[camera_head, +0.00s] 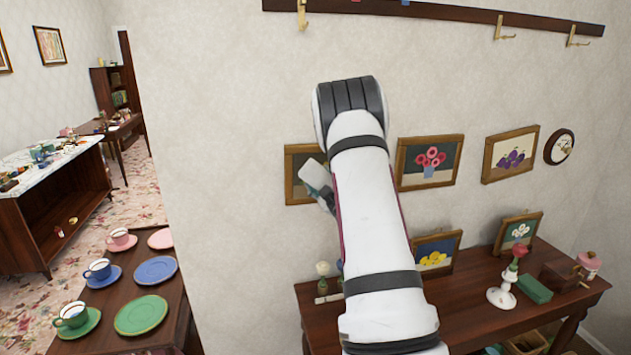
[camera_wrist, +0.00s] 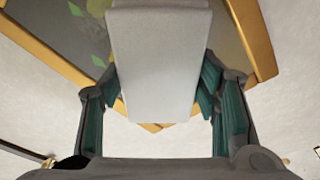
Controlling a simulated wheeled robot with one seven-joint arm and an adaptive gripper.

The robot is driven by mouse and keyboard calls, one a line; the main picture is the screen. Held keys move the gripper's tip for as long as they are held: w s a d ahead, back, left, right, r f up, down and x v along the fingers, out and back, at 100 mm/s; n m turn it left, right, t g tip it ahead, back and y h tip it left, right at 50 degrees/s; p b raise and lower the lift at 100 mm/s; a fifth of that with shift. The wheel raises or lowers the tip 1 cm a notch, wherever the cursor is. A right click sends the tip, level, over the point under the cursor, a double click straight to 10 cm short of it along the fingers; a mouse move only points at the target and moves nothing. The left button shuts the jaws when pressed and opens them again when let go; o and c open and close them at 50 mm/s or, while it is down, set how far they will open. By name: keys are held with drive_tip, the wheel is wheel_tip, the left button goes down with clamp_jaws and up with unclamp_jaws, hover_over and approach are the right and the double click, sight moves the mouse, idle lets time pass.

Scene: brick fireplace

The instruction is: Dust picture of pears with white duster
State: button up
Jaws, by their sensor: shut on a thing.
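The white duster (camera_wrist: 160,60) is a pale block that fills the middle of the wrist view. My gripper (camera_wrist: 160,88) is shut on it, with a dark finger on each side. Behind the duster is a gold-framed picture (camera_wrist: 258,40) with green shapes on a dark ground; the duster hides its middle, so pears cannot be made out for sure. In the head view, the wooden-framed picture (camera_head: 296,165) on the wall is partly hidden by my arm. The duster (camera_head: 315,174) shows at its right side, close in front of it. Whether they touch cannot be told.
A hook rail (camera_head: 440,11) runs above.

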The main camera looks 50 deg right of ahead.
sight(310, 181)
drive_tip(key=s+d+p, duration=0.1)
drive_tip(key=s+d, duration=0.3)
drive_tip(key=d, duration=0.3)
drive_tip(key=shift+s+d, duration=0.2)
drive_tip(key=shift+d, duration=0.05)
idle(0.6)
drive_tip(key=shift+p, duration=0.3)
drive_tip(key=shift+f, duration=0.1)
drive_tip(key=shift+w+a+p, duration=0.15)
drive_tip(key=shift+w+a, duration=0.9)
drive_tip(key=shift+a, duration=0.7)
drive_tip(key=shift+w+a+p, duration=0.2)
drive_tip(key=shift+w+a, duration=0.85)
drive_tip(key=shift+a, duration=0.65)
drive_tip(key=shift+w+a+p, duration=0.15)
drive_tip(key=shift+w+a, duration=0.9)
drive_tip(key=shift+a, duration=0.7)
drive_tip(key=shift+a+r+v, duration=0.1)
drive_tip(key=shift+r+v, duration=0.05)
drive_tip(key=shift+v, duration=0.85)
drive_tip(key=shift+a+r+v, duration=0.1)
drive_tip(key=shift+r+v, duration=0.1)
drive_tip(key=shift+v, duration=0.75)
drive_tip(key=shift+a+r+v, duration=0.1)
drive_tip(key=shift+r+v, duration=0.05)
drive_tip(key=shift+v, duration=0.85)
